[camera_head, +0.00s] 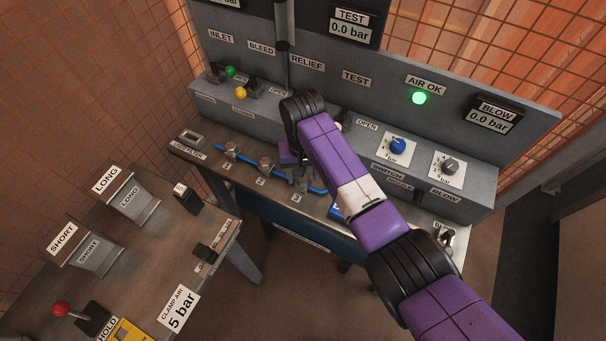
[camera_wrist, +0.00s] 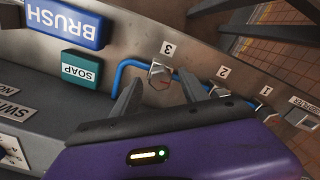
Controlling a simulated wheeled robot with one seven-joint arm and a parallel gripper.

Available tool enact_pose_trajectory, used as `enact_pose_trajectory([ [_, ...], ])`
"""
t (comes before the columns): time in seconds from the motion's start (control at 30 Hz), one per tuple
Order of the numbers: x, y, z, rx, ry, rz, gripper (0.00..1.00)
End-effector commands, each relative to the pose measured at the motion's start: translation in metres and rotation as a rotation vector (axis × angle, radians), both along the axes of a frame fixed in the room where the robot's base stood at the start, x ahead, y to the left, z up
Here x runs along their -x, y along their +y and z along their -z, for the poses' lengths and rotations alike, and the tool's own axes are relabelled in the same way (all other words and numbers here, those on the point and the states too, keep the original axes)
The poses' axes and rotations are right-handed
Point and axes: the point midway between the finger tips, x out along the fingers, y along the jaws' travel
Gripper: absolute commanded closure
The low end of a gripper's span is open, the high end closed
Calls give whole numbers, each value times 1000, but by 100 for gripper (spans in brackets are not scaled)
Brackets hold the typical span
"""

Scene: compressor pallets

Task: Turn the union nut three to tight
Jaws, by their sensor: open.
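Union nut three (camera_wrist: 160,74) is a metal fitting on the blue hose line beside the label 3 in the wrist view. Its face looks partly coppery. My gripper (camera_wrist: 160,80) is open, with one dark finger on each side of the nut in that view. I cannot tell whether the fingers touch it or are short of it. In the head view my gripper (camera_head: 299,176) is over the bench at label 3 and mostly hides that nut. Union nut two (camera_head: 266,163) and union nut one (camera_head: 232,150) sit to its left.
The blue hose (camera_wrist: 122,72) runs between the fittings. A grey valve panel (camera_head: 300,115) rises behind the bench. A second table (camera_head: 150,235) stands at the left.

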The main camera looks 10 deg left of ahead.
Motion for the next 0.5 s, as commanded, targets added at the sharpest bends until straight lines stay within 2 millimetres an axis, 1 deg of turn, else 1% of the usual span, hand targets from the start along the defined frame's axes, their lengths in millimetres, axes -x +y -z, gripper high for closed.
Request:
enact_pose_trajectory([
  [0.2,-1,1,-35,-3,-4,1,48],
  [0.3,-1,0,-50,-2,-4,1,48],
  [0.4,-1,0,-61,-2,-3,1,48],
  [0.5,-1,0,-67,-2,-3,1,48],
])
